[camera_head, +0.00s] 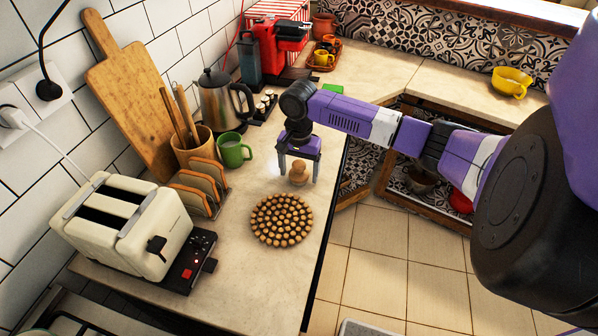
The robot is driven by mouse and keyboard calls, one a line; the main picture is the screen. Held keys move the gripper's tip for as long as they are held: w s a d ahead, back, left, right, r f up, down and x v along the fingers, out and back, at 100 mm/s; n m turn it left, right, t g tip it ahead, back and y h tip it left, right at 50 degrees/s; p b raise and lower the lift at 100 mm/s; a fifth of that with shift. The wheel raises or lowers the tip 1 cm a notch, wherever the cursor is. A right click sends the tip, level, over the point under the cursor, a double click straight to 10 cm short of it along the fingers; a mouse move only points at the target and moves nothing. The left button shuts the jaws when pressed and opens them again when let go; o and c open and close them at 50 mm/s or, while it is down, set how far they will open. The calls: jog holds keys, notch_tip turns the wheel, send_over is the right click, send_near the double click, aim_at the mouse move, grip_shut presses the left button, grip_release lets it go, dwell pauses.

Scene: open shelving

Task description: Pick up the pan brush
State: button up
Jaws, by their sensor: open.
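A small light wooden object with a rounded knob on top, which looks like the pan brush (298,173), stands on the counter near its right edge. My gripper (299,177) points down over it, open, with one finger on the left and one on the right of it. The fingertips come down close to the counter level. I cannot tell whether the fingers touch it. The gripper body hides nothing of its front, but its underside is not visible.
A round mat of wooden beads (281,220) lies in front of the gripper. A green mug (233,152), toast rack (197,188), utensil pot (194,152) and cream toaster (125,232) stand to the left. A kettle (222,103) is behind. The counter's right edge drops to a tiled floor (385,262).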

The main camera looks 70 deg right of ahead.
aim_at(299, 163)
jog(key=shift+c, duration=0.5)
jog(key=c, duration=1.4)
jog(key=shift+o, duration=0.2)
notch_tip(299, 163, up, 20)
jog(key=shift+b, duration=0.3)
